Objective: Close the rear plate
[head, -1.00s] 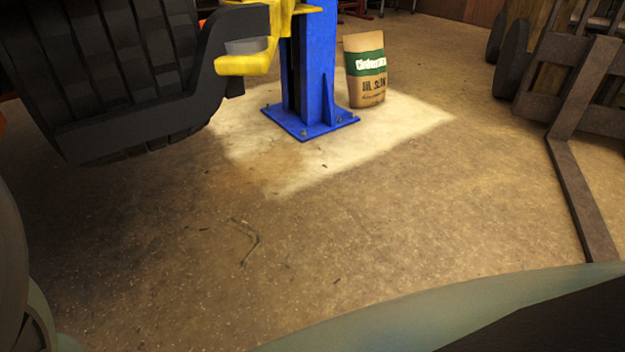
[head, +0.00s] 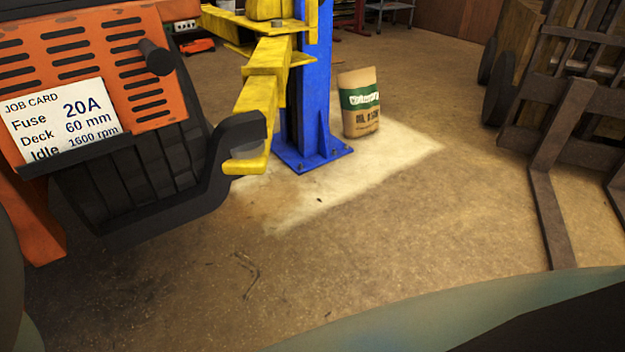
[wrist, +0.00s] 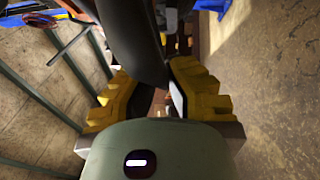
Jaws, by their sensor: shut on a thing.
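An orange slatted plate (head: 128,78) shows at the upper left of the head view, on the back of the machine. A dark round knob (head: 155,57) sticks out from its right part. I cannot tell whether this is the rear plate, or whether it is fully closed. My gripper (wrist: 156,100) shows only in the wrist view, with its yellow fingers either side of a dark rounded bar (wrist: 133,40). It is shut on this bar. What the bar belongs to is hidden.
A job card (head: 70,120) sits at the orange plate. A yellow lift arm (head: 260,100), blue post (head: 312,100), paper sack (head: 359,100) and forks (head: 555,170) stand around open floor (head: 380,230).

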